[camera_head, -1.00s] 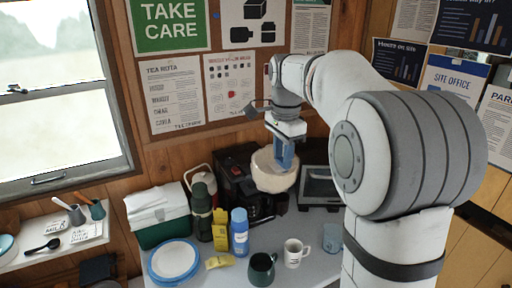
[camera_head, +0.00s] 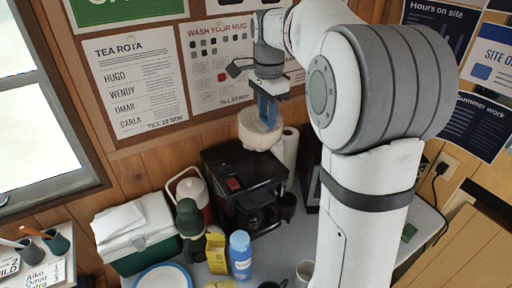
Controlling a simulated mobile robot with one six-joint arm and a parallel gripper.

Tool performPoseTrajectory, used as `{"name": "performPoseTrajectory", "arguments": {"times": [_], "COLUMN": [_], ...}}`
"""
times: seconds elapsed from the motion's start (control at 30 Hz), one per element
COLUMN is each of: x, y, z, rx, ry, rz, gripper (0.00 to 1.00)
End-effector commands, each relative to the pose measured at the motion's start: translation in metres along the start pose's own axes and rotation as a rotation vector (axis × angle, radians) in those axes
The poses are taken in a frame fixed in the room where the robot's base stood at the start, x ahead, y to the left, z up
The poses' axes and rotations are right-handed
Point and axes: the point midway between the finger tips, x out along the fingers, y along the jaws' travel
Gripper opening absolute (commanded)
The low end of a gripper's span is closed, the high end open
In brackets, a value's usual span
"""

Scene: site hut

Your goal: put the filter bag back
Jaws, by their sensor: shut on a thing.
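The filter bag (camera_head: 256,134) is a cream, rounded bag with an open top. My gripper (camera_head: 267,112) is shut on its rim and holds it in the air, with the blue fingers reaching into the top. The bag hangs above the black coffee machine (camera_head: 226,170), over its back right part, and appears clear of it. The machine has a red patch on top and a dark jug at its front. My arm hides part of the counter to the right.
A paper roll (camera_head: 290,146) stands right of the machine. A green cool box (camera_head: 137,240), a dark green flask (camera_head: 190,222), a yellow carton (camera_head: 216,250) and a blue bottle (camera_head: 240,255) stand in front and to the left. Posters cover the wall behind.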

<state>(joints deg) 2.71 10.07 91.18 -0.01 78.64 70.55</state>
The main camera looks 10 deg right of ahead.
Motion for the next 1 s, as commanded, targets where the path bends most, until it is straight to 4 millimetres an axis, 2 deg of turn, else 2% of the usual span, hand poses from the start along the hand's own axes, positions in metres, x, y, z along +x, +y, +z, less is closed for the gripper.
{"name": "performPoseTrajectory", "arguments": {"times": [0.1, 0.2, 0.37, 0.53, 0.63, 0.97, 1.0], "x": [0.023, 0.038, 0.053, 0.077, 0.084, 0.088, 0.088], "y": [0.000, 0.000, -0.001, -0.002, -0.002, -0.002, -0.002], "z": [0.001, 0.003, 0.005, 0.007, 0.007, 0.008, 0.008], "rx": [-0.003, -0.007, -0.012, -0.015, -0.016, -0.018, -0.018], "ry": [-0.002, -0.002, -0.001, -0.002, -0.001, 0.000, 0.000], "rz": [0.005, 0.005, 0.003, 0.004, 0.001, 0.001, 0.001], "gripper": [0.00, 0.00, 0.00, 0.00, 0.00, 0.00, 0.31]}}
